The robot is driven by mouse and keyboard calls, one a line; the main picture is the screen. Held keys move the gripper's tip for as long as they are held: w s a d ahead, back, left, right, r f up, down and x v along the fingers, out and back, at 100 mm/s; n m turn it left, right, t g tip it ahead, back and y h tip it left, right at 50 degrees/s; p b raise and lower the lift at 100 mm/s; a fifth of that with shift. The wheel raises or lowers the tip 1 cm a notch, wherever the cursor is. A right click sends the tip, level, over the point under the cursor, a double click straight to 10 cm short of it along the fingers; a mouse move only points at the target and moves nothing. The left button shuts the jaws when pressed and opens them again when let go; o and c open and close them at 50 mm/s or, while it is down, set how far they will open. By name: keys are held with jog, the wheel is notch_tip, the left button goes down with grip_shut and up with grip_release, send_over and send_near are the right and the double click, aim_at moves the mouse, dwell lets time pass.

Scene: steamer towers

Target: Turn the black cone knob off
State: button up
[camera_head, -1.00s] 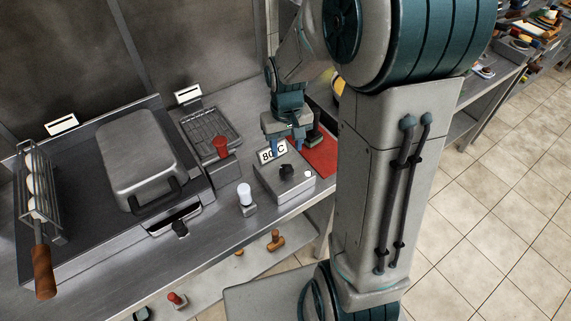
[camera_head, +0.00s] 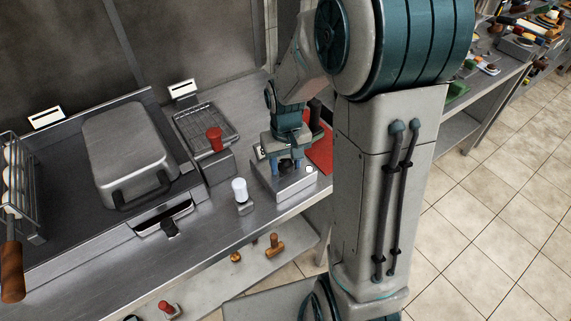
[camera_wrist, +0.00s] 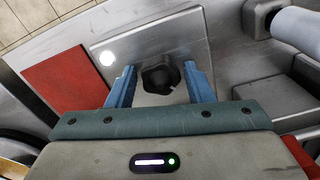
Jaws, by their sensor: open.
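The black cone knob (camera_wrist: 158,78) sits on top of a metal control box (camera_head: 294,188) at the counter's front edge. In the wrist view it lies between the two blue fingers of my gripper (camera_wrist: 159,70). The fingers are apart, one on each side of the knob, with visible gaps, so I see no clear contact. In the head view my gripper (camera_head: 285,165) is down over the box and mostly hides the knob. A round white light (camera_wrist: 107,59) glows on the box, and it also shows in the head view (camera_head: 311,169).
A white knob (camera_head: 240,190) and a red knob (camera_head: 215,139) stand left of the box. A red board (camera_head: 321,152) lies behind it at right. A lidded grey cooker (camera_head: 127,148) and a wire basket (camera_head: 22,185) are farther left.

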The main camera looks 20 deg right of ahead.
jog(key=shift+c, duration=0.4)
jog(key=c, duration=0.9)
jog(key=n+p, duration=0.1)
jog(key=n, duration=0.4)
jog(key=shift+r, duration=0.1)
jog(key=shift+n, duration=1)
